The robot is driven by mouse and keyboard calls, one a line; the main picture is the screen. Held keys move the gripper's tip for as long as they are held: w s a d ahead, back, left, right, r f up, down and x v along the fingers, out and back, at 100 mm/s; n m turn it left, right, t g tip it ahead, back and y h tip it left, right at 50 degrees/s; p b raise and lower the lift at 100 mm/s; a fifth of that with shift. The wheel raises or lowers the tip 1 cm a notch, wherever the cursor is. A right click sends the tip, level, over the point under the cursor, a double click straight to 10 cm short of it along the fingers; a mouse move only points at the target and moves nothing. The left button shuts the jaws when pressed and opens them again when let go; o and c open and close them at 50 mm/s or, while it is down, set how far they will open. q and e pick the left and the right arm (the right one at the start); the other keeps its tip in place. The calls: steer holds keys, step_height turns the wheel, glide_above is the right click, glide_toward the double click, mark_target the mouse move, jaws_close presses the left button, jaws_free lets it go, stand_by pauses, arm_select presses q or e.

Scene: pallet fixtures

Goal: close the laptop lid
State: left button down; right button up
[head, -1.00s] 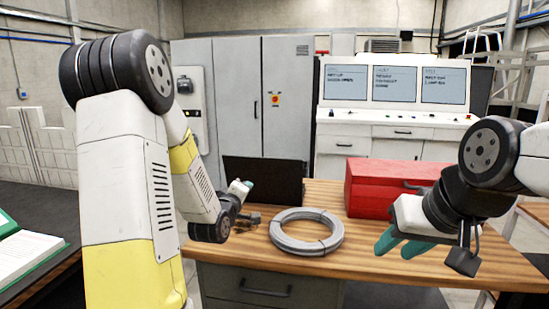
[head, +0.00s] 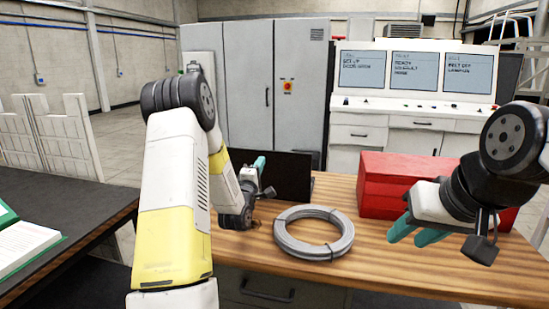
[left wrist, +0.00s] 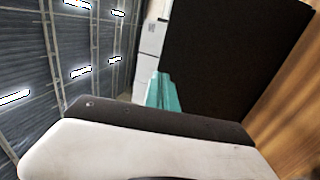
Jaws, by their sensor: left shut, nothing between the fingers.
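The laptop lid (head: 291,178) is a dark panel standing upright near the back edge of the wooden table. The laptop's base is mostly hidden behind my left arm in the head view. My left gripper (head: 259,165) is shut and empty, with teal fingertips overlapping the lid's left part in the head view. In the left wrist view the teal fingers (left wrist: 164,92) are together beside the edge of the dark lid (left wrist: 230,65); I cannot tell whether they touch. My right gripper (head: 412,232) hangs over the table's right side, empty, its two teal fingers apart.
A coil of grey cable (head: 314,253) lies on the wooden table (head: 385,262) right of my left gripper. A red toolbox (head: 385,183) stands behind my right gripper. A dark table (head: 80,205) with an open book (head: 25,245) is at the left.

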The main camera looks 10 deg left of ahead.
mark_target(266, 151)
arm_select(q)
steer(key=shift+x, duration=2.2)
